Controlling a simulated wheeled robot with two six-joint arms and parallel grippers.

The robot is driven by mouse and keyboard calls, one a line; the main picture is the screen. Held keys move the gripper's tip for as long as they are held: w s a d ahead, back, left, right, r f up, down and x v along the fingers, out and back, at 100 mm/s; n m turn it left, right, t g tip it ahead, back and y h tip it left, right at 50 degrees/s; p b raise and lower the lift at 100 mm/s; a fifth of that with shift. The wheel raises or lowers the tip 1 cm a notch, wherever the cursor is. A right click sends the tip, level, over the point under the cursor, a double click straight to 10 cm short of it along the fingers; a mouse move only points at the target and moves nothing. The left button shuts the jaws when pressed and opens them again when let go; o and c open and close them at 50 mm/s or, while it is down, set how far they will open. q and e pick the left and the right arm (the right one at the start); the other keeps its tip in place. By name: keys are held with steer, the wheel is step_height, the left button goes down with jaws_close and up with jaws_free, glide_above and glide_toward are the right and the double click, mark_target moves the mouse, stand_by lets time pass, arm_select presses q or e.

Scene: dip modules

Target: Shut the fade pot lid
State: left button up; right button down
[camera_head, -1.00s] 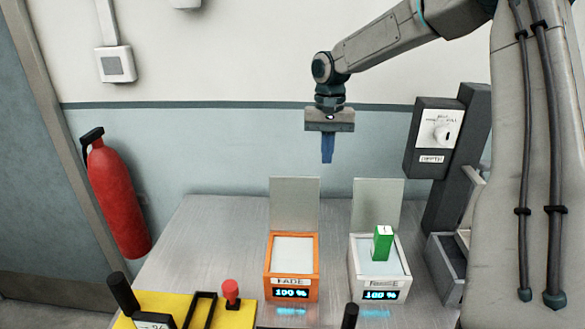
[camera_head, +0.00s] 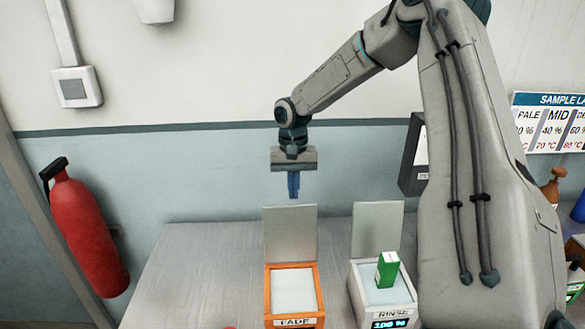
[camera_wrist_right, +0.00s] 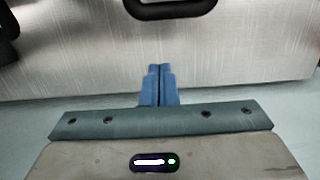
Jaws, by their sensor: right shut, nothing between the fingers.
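The fade pot (camera_head: 294,292) is an orange square box with a "FADE" label on its front, standing on the metal bench. Its flat grey lid (camera_head: 290,233) stands upright at the pot's back edge, so the pot is open and its pale inside shows. My right gripper (camera_head: 294,196) points down with blue fingers together, empty, above the lid's top edge and apart from it. In the right wrist view the blue fingers (camera_wrist_right: 159,80) are closed against each other over a grey metal surface. My left gripper is not in view.
The white rinse pot (camera_head: 365,309) stands to the right, its lid (camera_head: 377,230) upright and a green block (camera_head: 387,269) at its top. A red fire extinguisher (camera_head: 88,230) hangs at left. The bench (camera_head: 200,270) left of the fade pot is clear.

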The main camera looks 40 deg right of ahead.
steer(key=s+a+p, duration=0.1)
steer(key=s+a+f+p, duration=0.1)
steer(key=shift+s+a+p, duration=0.25)
steer(key=shift+s+p, duration=0.05)
stand_by(0.3)
steer(key=shift+s, duration=0.1)
